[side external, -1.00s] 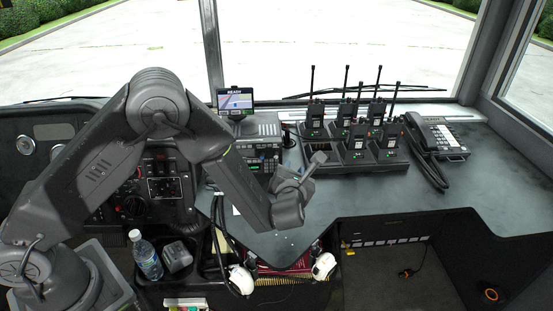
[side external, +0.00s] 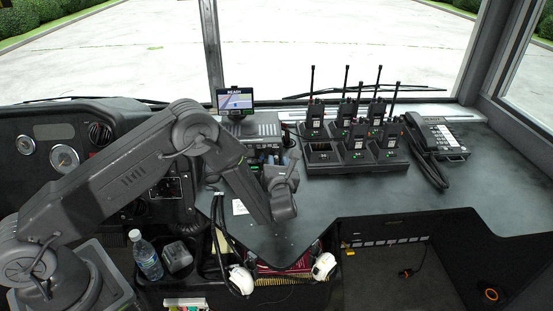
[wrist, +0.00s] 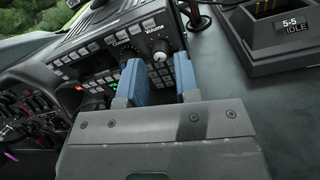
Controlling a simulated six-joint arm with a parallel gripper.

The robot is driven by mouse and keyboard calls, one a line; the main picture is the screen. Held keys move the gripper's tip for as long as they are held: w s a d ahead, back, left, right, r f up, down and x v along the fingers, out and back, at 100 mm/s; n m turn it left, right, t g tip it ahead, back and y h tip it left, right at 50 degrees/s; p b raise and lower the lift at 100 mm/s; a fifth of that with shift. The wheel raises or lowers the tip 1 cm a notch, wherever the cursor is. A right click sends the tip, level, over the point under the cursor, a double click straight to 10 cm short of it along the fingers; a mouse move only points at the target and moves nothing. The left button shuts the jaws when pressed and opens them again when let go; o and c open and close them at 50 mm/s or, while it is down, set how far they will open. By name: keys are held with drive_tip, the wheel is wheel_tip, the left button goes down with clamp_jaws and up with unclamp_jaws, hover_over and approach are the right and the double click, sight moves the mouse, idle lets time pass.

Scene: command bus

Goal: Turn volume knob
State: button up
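The volume knob (wrist: 160,48) is a small round grey knob on the console face, with the label "Volume" beside it in the wrist view. My gripper (wrist: 158,68) has two blue-padded fingers set apart, with a clear gap between them. The knob shows through this gap, a little beyond the fingertips; I see no contact with it. In the side view my gripper (side external: 272,162) is in front of the radio console (side external: 262,125), and the knob itself cannot be made out there.
The console has rows of buttons (wrist: 106,77) close to the left finger. A charger rack (side external: 385,165) with several handheld radios stands to the right, one slot empty. A phone (side external: 440,140) sits further right. A navigation screen (side external: 235,100) stands above the console. The front desk (side external: 370,200) is clear.

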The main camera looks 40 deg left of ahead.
sight(276, 155)
drive_tip(key=shift+x, duration=1.3)
drive_tip(key=shift+c, duration=0.3)
clamp_jaws()
